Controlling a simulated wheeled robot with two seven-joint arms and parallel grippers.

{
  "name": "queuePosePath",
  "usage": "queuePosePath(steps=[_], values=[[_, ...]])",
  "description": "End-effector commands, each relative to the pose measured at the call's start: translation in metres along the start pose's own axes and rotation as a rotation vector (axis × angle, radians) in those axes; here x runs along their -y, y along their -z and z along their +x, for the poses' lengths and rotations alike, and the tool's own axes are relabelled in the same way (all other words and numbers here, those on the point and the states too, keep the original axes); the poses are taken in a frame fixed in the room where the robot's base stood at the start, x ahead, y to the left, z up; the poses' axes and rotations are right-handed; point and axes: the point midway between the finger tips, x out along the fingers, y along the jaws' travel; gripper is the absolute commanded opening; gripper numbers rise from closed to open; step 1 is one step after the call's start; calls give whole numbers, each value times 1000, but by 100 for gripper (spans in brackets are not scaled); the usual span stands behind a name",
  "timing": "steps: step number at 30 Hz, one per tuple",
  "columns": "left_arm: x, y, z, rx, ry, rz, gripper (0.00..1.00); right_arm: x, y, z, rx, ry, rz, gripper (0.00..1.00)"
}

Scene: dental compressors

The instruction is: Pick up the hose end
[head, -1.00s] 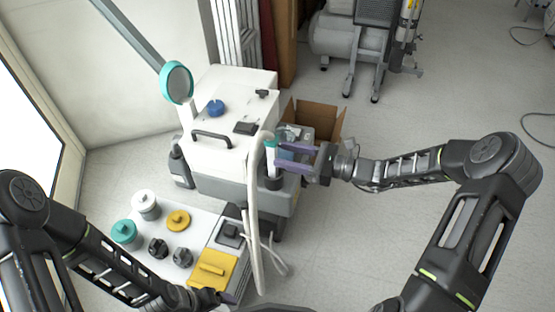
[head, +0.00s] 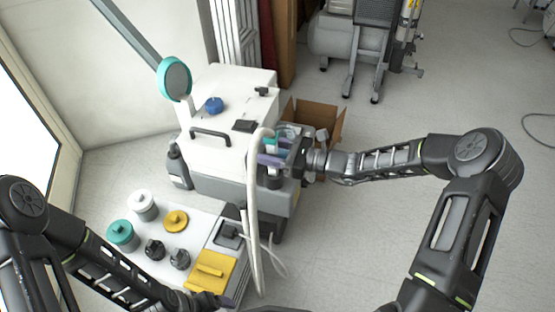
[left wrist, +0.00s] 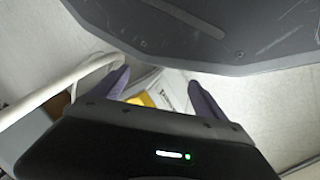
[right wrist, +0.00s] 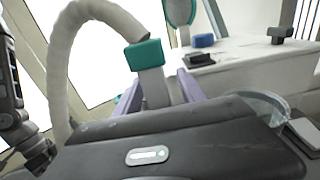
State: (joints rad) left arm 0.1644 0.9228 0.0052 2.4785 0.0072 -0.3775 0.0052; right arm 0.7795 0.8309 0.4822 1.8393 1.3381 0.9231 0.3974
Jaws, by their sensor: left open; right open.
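The hose (head: 253,195) is a pale tube that arches up beside the white unit and hangs down its front. Its end has a teal collar (right wrist: 145,55) with a grey tip below it; in the head view the end (head: 270,142) is partly covered by my fingers. My right gripper (head: 271,153) is open, its purple fingers on either side of the hose end. In the right wrist view the fingers (right wrist: 158,90) flank the grey tip just below the collar, and contact is not clear. My left gripper (head: 226,299) is open and empty at the bottom, near the yellow-lidded box.
The white unit (head: 230,95) stands behind the hose. A low white surface (head: 200,225) at left holds jars, dark knobs and a yellow lid (head: 209,272). A cardboard box (head: 325,117) stands behind my right gripper. Open floor lies to the right.

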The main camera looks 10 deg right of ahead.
Motion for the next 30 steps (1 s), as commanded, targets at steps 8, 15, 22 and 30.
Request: queuePosePath(steps=[8,15,22,30], values=[[0,0,-1,0,0,0,84,0,0,-1,0,0,0,47],[0,0,0,1,0,0,84,0,0,-1,0,0,0,47],[0,0,0,1,0,0,84,0,0,-1,0,0,0,30],[0,0,0,1,0,0,84,0,0,-1,0,0,0,8]])
